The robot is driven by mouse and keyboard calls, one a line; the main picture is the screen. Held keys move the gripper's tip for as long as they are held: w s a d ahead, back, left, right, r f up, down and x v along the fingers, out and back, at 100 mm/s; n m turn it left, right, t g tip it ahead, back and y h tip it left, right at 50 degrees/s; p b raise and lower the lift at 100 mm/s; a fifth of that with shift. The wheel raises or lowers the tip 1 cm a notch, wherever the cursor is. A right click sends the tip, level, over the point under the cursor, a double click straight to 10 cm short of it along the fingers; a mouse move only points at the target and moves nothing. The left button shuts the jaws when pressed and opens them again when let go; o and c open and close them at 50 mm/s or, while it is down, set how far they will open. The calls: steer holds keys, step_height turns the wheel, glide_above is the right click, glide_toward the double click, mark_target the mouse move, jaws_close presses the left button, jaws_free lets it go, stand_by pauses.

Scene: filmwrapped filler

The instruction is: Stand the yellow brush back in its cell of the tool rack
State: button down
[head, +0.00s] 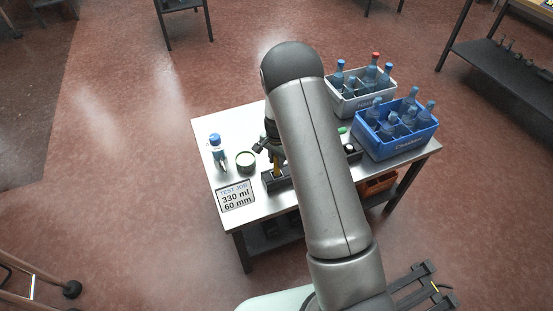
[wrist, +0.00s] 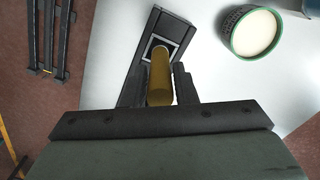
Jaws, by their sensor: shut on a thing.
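The yellow brush (wrist: 160,76) is between the two fingers of my gripper (wrist: 157,88), which is shut on it. In the head view the brush (head: 277,170) hangs roughly upright below my gripper (head: 269,148), its lower part at the dark tool rack (head: 275,183). In the wrist view the rack (wrist: 180,32) has a square, light-edged cell, and the brush lines up with this opening. The brush's lower end is hidden, so I cannot tell how deep it sits. My arm covers part of the table behind the rack.
A green-rimmed round tin (head: 245,161) and a blue-capped bottle (head: 217,148) stand left of the rack. A job sign (head: 236,195) lies at the table's front left. A grey crate (head: 347,105) and a blue crate (head: 398,150) of bottles are at the right.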

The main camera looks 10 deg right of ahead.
steer(key=shift+f, duration=0.15)
steer(key=c, duration=1.2)
jaws_free()
steer(key=shift+o, duration=0.2)
step_height(320, 180, up, 12)
steer(key=shift+d+r+b, duration=0.1)
steer(key=shift+b, duration=0.6)
steer(key=s+r+n, duration=0.3)
steer(key=s+r, duration=0.1)
steer(key=s, duration=0.6)
steer(key=s+r+n, duration=0.4)
steer(key=s+r, duration=0.1)
steer(key=s, duration=0.6)
steer(key=s+r+n, duration=0.3)
steer(key=s+r, duration=0.1)
steer(key=s, duration=0.7)
steer(key=shift+a+r+t, duration=0.15)
steer(key=shift+a+t, duration=0.15)
